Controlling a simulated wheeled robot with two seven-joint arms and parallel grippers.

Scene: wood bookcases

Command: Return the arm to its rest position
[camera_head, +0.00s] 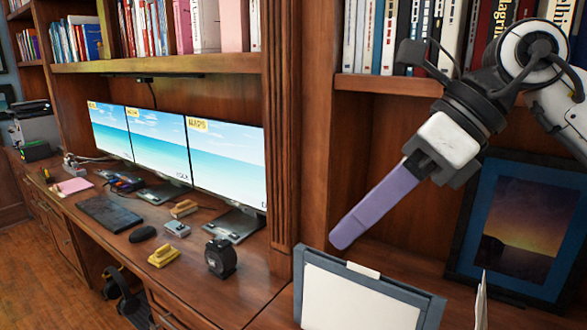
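My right gripper (422,168) comes in from the upper right, in front of the right bookcase bay. It points down and to the left. A long, flat purple object (375,207) with a rounded lower end extends from its jaws, and they look shut on it. The object is tilted and hangs in the air above the desk. The part between the fingers is hidden. My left gripper is not in view.
A white board with a grey frame (355,300) stands below the gripper. A dark-framed picture (525,230) leans at the right. Shelved books (385,40) stand behind the arm. Monitors (225,165), a tape measure (220,257) and a yellow stapler-like item (164,255) occupy the left desk.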

